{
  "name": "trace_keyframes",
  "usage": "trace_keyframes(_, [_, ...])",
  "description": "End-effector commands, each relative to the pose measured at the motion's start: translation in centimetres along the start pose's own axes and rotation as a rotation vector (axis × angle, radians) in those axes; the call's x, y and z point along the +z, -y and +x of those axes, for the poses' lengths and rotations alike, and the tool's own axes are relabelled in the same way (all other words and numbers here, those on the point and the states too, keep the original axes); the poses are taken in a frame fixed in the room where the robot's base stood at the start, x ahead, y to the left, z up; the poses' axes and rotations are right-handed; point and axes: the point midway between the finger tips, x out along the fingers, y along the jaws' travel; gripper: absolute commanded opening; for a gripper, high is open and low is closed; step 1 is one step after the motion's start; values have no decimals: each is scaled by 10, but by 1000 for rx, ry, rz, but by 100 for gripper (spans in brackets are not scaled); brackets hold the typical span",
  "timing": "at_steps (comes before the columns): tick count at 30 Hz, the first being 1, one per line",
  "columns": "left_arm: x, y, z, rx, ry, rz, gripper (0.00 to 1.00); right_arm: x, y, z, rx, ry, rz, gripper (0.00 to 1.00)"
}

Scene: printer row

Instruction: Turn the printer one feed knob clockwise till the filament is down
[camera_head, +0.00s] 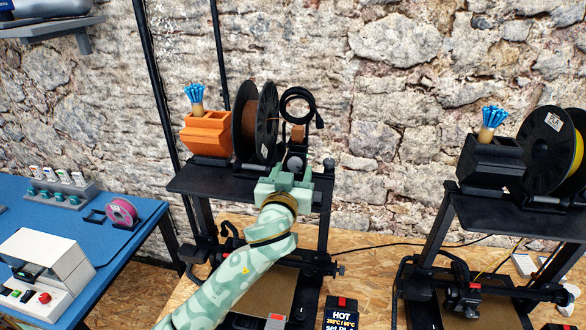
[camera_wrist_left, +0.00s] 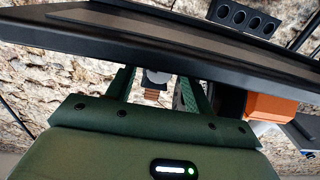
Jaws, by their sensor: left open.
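Printer one (camera_head: 200,179), a black frame, stands left of centre in the head view. A spool of brown filament (camera_head: 258,118) stands on its top bar. My left gripper (camera_head: 288,176) is at the top bar, right of the spool, its fingers pointing away from the camera. In the left wrist view its two green fingers (camera_wrist_left: 157,82) are apart. A pale round piece, perhaps the feed knob (camera_wrist_left: 156,77), shows between them with a brown ribbed piece below it. I cannot tell whether the fingers touch it. The gripper hides much of this area in the head view. My right gripper is out of view.
An orange box (camera_head: 207,134) with a blue-topped stem sits left of the spool. A black cable loop (camera_head: 297,93) hangs behind. A second printer (camera_head: 455,205) stands at right. A small HOT display (camera_head: 342,315) is in front. A blue table (camera_head: 75,205) is at left.

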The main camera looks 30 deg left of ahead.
Motion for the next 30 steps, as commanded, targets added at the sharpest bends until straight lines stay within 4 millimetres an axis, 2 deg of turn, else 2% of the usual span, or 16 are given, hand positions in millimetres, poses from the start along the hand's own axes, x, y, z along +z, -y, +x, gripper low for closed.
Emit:
trace_keyframes(3, [0,0,8,0,0,0,52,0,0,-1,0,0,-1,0])
trace_keyframes(11, [0,0,10,1,-1,-1,52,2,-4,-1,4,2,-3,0])
trace_keyframes(12, [0,0,10,1,0,-1,49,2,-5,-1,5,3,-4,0])
trace_keyframes(15, [0,0,10,0,0,0,22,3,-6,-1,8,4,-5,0])
trace_keyframes(17, [0,0,10,0,0,0,8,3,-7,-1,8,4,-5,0])
trace_keyframes(22, [-1,0,10,0,1,25,8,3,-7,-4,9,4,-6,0])
trace_keyframes(30, [-1,1,10,-1,1,239,8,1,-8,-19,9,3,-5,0])
